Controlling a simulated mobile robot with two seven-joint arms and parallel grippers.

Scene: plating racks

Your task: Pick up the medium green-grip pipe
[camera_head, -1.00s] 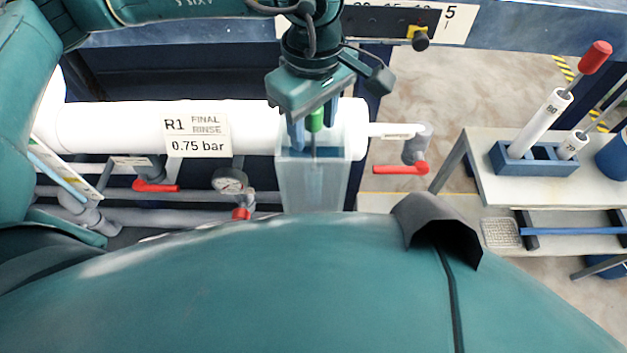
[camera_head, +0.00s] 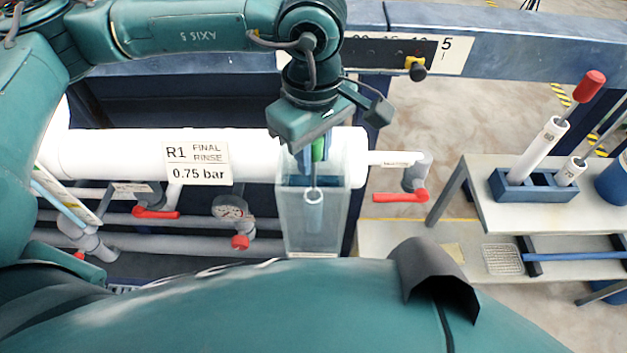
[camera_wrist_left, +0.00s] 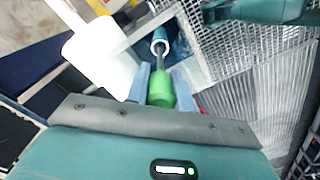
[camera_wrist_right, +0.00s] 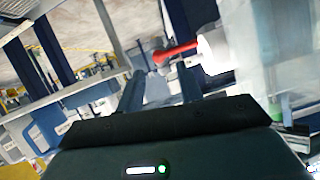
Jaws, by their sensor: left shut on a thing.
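The green-grip pipe has a green grip (camera_head: 319,149), a thin rod and a pale blue cylinder (camera_head: 314,212) at its lower end. My left gripper (camera_head: 316,152) is shut on the green grip, with a finger on each side. The grip also shows between the fingers in the left wrist view (camera_wrist_left: 161,90). The rod points down and the cylinder shows through the wall of a clear tank (camera_head: 339,225). My right gripper (camera_wrist_right: 160,84) is open in the right wrist view, with nothing clearly held. It is not in the head view.
A bench (camera_head: 500,205) at right bears a blue rack (camera_head: 535,188) with two white cylinders; one has a red grip (camera_head: 589,87). Floor shows between tank and bench.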

